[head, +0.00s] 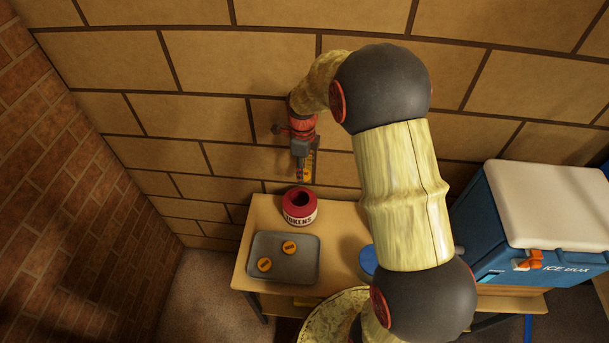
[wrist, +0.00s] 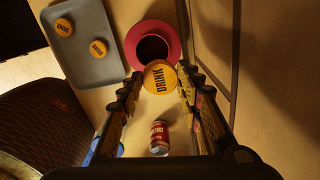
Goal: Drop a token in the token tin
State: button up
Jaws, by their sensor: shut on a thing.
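My gripper (head: 305,170) is shut on a round yellow-orange token marked DRINK (wrist: 160,77), which shows between the fingertips in the wrist view. The red token tin (head: 300,216), with a white label and a dark open top, stands at the back of the table. The gripper and token are above the tin and apart from it in the head view. In the wrist view the token overlaps the near edge of the tin's rim (wrist: 132,48); the exact height gap is hard to tell. Two more tokens, one (head: 289,247) and another (head: 264,264), lie on a grey tray.
The grey tray (head: 302,273) is in front of the tin on the wooden table (head: 340,222). A red can (wrist: 159,138) shows in the wrist view. A blue round thing (head: 367,260) is partly behind my arm. A blue ice box (head: 485,235) stands right; a brick wall is behind.

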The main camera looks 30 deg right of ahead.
notch_tip(320, 180, down, 6)
jog(key=b, duration=0.4)
jog(key=shift+r, duration=0.1)
jog(key=o, duration=1)
notch_tip(320, 180, up, 12)
dwell(0.6)
